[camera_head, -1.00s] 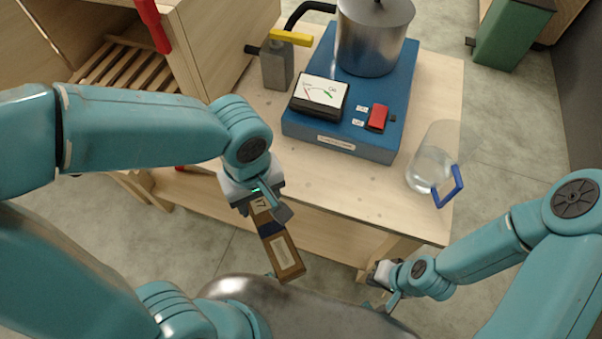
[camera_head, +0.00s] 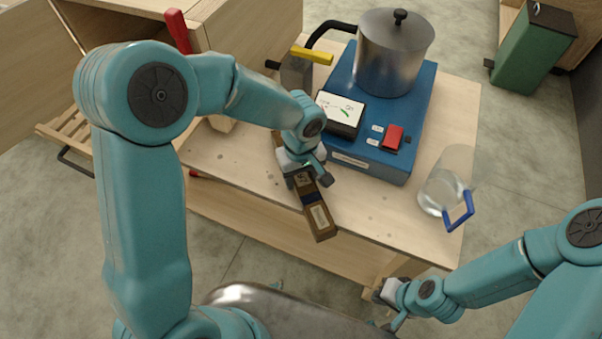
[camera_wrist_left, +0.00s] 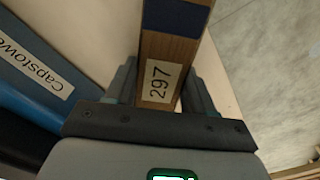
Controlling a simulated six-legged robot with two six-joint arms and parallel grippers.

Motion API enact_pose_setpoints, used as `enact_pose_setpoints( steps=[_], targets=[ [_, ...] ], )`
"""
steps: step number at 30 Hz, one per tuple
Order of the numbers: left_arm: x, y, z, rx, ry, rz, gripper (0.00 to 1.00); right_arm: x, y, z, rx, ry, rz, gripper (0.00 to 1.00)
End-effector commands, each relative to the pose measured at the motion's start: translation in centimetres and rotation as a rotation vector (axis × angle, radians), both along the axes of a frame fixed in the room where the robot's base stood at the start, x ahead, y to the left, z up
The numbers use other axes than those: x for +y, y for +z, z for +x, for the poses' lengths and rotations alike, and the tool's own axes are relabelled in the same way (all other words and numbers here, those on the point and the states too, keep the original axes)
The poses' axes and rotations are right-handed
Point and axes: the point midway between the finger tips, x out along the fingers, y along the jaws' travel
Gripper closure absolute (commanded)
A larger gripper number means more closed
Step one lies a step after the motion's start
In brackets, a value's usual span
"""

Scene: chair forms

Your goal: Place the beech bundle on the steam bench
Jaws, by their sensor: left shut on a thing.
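The beech bundle (camera_head: 318,214) is a brown wooden bar with a dark blue band and paper labels. My left gripper (camera_head: 309,179) is shut on its upper end, above the front part of the steam bench (camera_head: 230,160). In the left wrist view the bundle (camera_wrist_left: 172,55) runs away between the two fingers (camera_wrist_left: 160,95), with a label "297" near the jaws. I cannot tell whether the bundle touches the bench top. My right gripper (camera_head: 386,300) is low, near the bench's front right leg; its fingers are too small to read.
A blue boiler base (camera_head: 370,163) with a gauge, red switch and steel pot (camera_head: 393,55) stands close behind my left gripper. A clear jug (camera_head: 441,190) with a blue handle stands at the right edge. A yellow-handled valve (camera_head: 312,55) is at the back. A green canister (camera_head: 535,50) stands beyond.

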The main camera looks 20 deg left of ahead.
Motion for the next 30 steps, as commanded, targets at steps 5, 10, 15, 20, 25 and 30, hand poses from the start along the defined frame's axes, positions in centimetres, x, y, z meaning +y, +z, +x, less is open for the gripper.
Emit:
enact_pose_setpoints(
  steps=[5, 10, 15, 20, 25, 30],
  targets=[
    [0.0, -0.1, 0.0, -0.001, 0.0, 0.0, 0.9, 0.0, -0.2, 0.0, 0.0, 0.0, 0.0, 1.0],
    [0.0, -0.2, 0.0, 0.0, 0.0, 0.0, 0.21, 0.0, -0.4, 0.0, 0.0, 0.0, 0.0, 1.0],
    [0.0, -0.2, -0.1, 0.0, 0.0, 0.0, 0.21, 0.0, -0.4, 0.0, 0.0, 0.0, 0.0, 1.0],
    [0.0, 0.1, 0.0, 0.0, 0.0, 0.0, 0.21, 0.0, 0.0, 0.0, 0.0, 0.0, 0.0, 1.0],
    [0.0, 2.4, 0.1, -0.006, 0.0, -0.001, 0.21, 0.0, 0.1, 0.0, 0.0, 0.0, 0.0, 1.0],
    [-0.1, 6.6, 0.1, -0.008, 0.001, -0.002, 0.21, 0.0, 0.3, 0.0, 0.0, 0.0, 0.0, 1.0]
  ],
)
